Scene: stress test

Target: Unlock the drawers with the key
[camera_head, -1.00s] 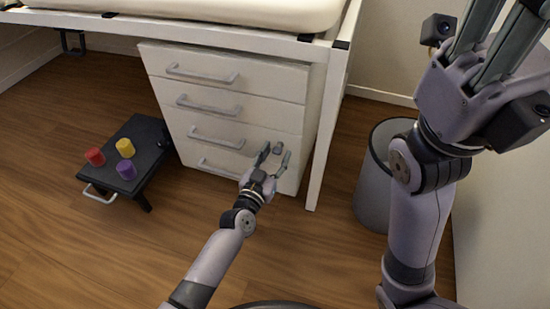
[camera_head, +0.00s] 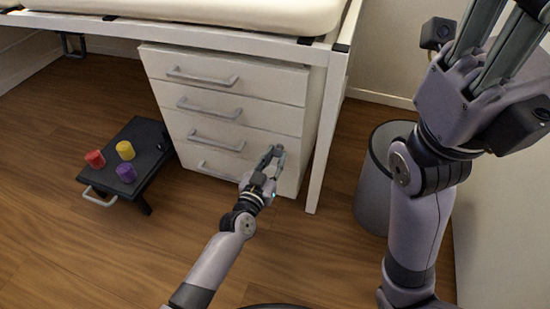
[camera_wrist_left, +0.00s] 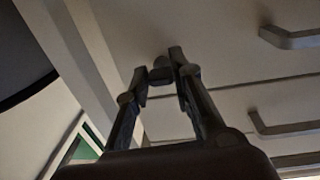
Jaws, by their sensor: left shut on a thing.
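The white drawer unit (camera_head: 240,116) stands under the bed or bench frame, its drawers closed, each with a grey bar handle. My left gripper (camera_head: 273,153) is at the right side of the lower drawer fronts. It is shut on a small dark piece, which looks like the key (camera_wrist_left: 161,74) and shows between the fingertips (camera_wrist_left: 166,70) in the left wrist view. The fingers hide most of it, so I cannot tell how far it sits in a lock. My right gripper (camera_head: 500,35) is raised at the upper right; its fingertips are out of the picture.
A low black stool or tray table (camera_head: 143,142) with red (camera_head: 95,159), yellow (camera_head: 125,150) and purple (camera_head: 126,171) cups stands left of the drawers. A grey bin (camera_head: 374,190) stands right of the white frame leg (camera_head: 325,150). The wooden floor in front is clear.

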